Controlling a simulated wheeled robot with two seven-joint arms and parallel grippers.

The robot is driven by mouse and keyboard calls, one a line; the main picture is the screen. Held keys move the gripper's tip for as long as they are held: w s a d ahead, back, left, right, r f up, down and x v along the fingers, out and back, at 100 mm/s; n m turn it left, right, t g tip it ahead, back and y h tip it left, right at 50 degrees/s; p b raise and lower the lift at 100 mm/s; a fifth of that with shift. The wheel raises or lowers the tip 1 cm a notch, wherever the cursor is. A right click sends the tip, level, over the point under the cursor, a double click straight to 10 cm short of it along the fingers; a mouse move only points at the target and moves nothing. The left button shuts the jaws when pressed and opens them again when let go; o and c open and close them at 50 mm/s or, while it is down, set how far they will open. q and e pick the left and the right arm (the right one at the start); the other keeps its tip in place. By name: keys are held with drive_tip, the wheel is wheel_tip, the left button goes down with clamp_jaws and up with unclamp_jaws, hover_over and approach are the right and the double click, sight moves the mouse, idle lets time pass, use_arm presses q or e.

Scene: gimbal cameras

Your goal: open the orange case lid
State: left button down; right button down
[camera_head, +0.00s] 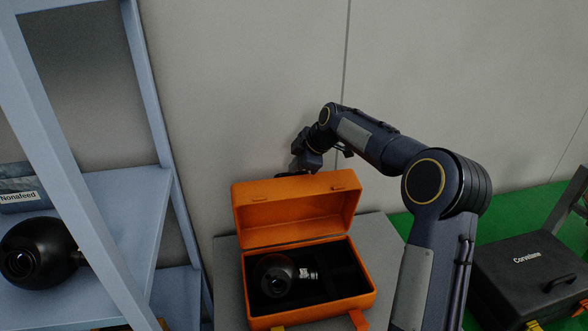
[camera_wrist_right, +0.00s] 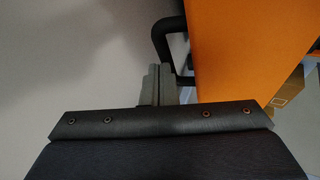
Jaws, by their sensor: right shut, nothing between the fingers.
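The orange case (camera_head: 372,290) stands on a grey surface with its lid (camera_head: 295,212) raised, roughly upright at the back. A round black camera (camera_head: 278,275) lies in the dark interior. My right arm reaches over to the lid's far side; the gripper's fingertips are hidden behind it in the head view. In the right wrist view, the right gripper (camera_wrist_right: 158,78) is shut and empty, close beside a black handle (camera_wrist_right: 162,38) and the orange lid (camera_wrist_right: 240,45). I cannot tell whether it touches them. My left gripper is not in view.
A blue-grey shelf (camera_head: 130,195) at the left holds another round black camera (camera_head: 38,252) and a box labelled Nonafeed (camera_head: 20,197). A closed black case (camera_head: 525,262) labelled Coretime sits at the right on green. A pale wall (camera_head: 240,90) rises behind.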

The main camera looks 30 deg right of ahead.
drive_tip(key=w+d+f+p, duration=0.1)
drive_tip(key=w+f+p, duration=0.1)
drive_tip(key=w, duration=0.3)
drive_tip(key=shift+w+d, duration=0.25)
drive_tip(key=shift+d, duration=0.05)
